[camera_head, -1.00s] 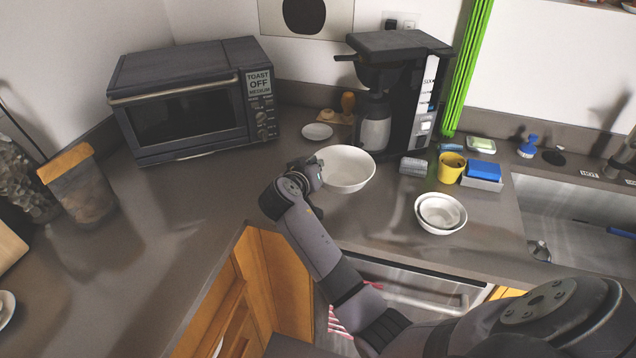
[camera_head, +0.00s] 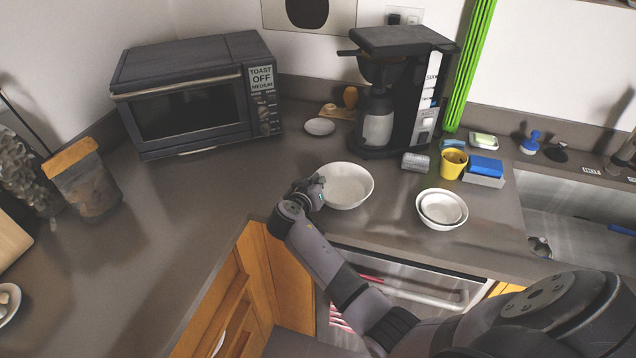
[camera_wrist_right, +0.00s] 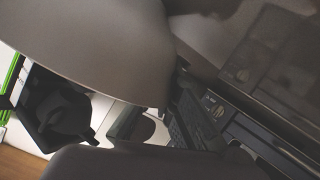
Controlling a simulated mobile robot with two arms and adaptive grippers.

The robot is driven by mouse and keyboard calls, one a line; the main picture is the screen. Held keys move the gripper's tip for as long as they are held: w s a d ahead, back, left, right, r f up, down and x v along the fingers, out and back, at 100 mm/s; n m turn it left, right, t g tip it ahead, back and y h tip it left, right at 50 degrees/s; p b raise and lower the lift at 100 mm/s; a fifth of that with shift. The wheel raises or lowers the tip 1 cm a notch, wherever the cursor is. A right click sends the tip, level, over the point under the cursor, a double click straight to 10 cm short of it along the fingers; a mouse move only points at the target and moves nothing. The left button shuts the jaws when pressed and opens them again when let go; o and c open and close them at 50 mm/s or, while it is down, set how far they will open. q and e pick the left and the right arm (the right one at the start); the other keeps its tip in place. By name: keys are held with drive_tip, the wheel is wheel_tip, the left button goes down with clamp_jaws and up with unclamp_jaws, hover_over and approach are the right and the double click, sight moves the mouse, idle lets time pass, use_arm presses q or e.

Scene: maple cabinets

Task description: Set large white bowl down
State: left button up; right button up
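The large white bowl (camera_head: 346,186) is upright at the counter's front part, left of the nested small bowls. I cannot tell from the head view whether its base touches the counter. My right gripper (camera_head: 317,192) is at the bowl's left rim and appears shut on it; the fingertips are mostly hidden. In the right wrist view the bowl (camera_wrist_right: 90,40) fills the upper left as a large shaded curve, close to the dark gripper parts. My left gripper is not in view.
Two nested white bowls (camera_head: 429,222) stand to the right. A coffee maker (camera_head: 432,95), a grey can (camera_head: 416,162), a yellow cup (camera_head: 452,164) and a small plate (camera_head: 320,127) are behind. The toaster oven (camera_head: 195,100) is back left. The counter (camera_head: 190,215) left of the bowl is clear.

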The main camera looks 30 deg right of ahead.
drive_tip(key=o, duration=0.5)
